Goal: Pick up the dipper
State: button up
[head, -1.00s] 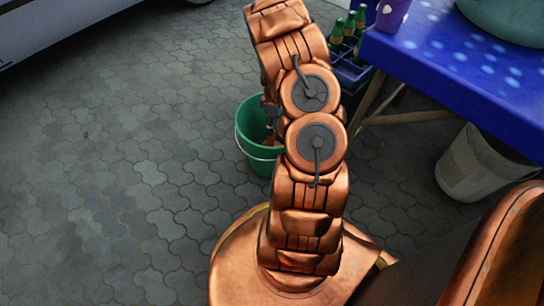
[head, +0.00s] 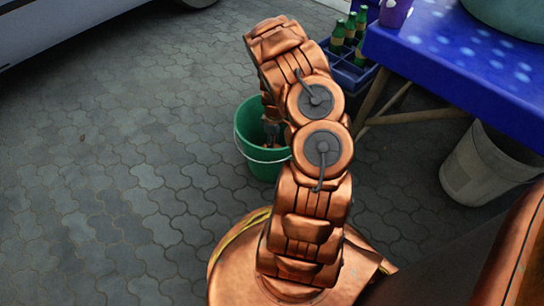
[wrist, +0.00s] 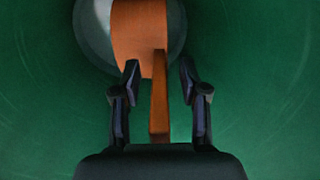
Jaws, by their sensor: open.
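The dipper (wrist: 159,105) shows in the wrist view as an upright orange-brown handle, with a wider orange part and a round grey-white form at the top of the picture. It is inside the green bucket (head: 256,165), whose inner wall (wrist: 260,90) fills the wrist view. My gripper (wrist: 159,65) is open, with one dark finger on each side of the handle and a gap on both sides. In the head view my arm hides most of my gripper and part of the bucket's opening.
A blue table (head: 450,70) stands at the right, with a white bucket (head: 478,170) under it. A blue crate (head: 345,72) of green bottles (head: 338,38) stands behind my arm. Paved floor at the left is clear. A vehicle (head: 60,30) is at the top left.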

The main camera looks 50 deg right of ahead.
grip_shut()
dwell(0.6)
